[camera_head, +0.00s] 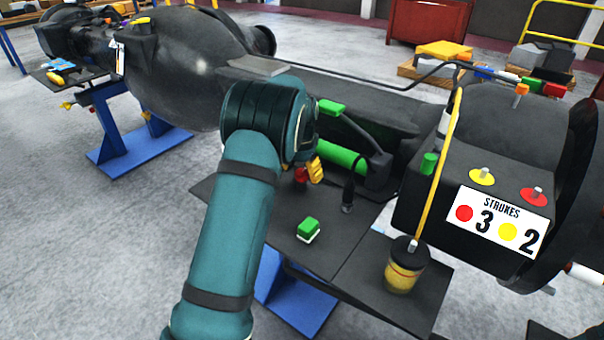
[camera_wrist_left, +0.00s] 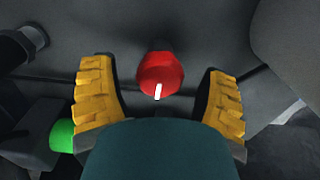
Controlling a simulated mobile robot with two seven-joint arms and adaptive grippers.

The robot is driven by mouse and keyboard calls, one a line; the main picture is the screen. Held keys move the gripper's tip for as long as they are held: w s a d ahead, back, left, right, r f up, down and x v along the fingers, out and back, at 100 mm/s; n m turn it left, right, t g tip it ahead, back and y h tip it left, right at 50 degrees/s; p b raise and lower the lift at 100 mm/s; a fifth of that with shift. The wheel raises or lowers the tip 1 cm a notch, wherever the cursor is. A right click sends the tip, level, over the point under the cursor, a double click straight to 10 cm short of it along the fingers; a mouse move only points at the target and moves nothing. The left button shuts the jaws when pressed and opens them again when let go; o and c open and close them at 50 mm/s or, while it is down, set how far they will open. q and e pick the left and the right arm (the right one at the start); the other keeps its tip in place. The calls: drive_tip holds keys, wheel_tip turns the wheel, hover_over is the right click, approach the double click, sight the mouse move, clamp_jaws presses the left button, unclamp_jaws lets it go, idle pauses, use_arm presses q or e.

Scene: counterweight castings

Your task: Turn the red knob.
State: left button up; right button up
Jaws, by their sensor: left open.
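The red knob (camera_wrist_left: 161,72) is round with a white pointer mark on its near edge, pointing down in the left wrist view. It is set against a dark grey surface. In the head view the red knob (camera_head: 301,175) shows as a small red patch, partly hidden by my left gripper. My left gripper (camera_wrist_left: 160,98) is open, with one yellow finger on each side of the knob and a visible gap on both sides. In the head view its yellow fingers (camera_head: 315,171) show beside the knob, below my teal wrist. My right gripper is in neither view.
A dark shelf (camera_head: 262,215) below carries a green block (camera_head: 308,229) and a jar with a yellow band (camera_head: 402,268). A green cylinder (camera_head: 341,158) lies right of the gripper. A "STROKES" sign (camera_head: 497,222) is on the casting at right.

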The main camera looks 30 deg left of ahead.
use_arm(q)
drive_tip(key=c, duration=1.2)
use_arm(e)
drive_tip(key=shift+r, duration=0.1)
use_arm(q)
drive_tip(key=shift+r+n+p, duration=0.15)
drive_tip(key=shift+n+p, duration=1.05)
drive_tip(key=shift+n, duration=0.2)
drive_tip(key=n+p, duration=0.2)
drive_tip(key=n, duration=0.2)
drive_tip(key=shift+n+p, duration=0.3)
drive_tip(key=shift+p, duration=0.05)
drive_tip(key=n+p, duration=0.2)
drive_tip(key=n, duration=0.2)
drive_tip(key=shift+n+p, duration=0.65)
drive_tip(key=shift+n, duration=1.45)
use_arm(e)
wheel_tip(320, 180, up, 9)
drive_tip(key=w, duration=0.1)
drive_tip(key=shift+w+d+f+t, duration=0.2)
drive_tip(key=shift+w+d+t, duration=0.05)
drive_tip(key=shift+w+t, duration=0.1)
use_arm(q)
drive_tip(key=shift+f, duration=0.2)
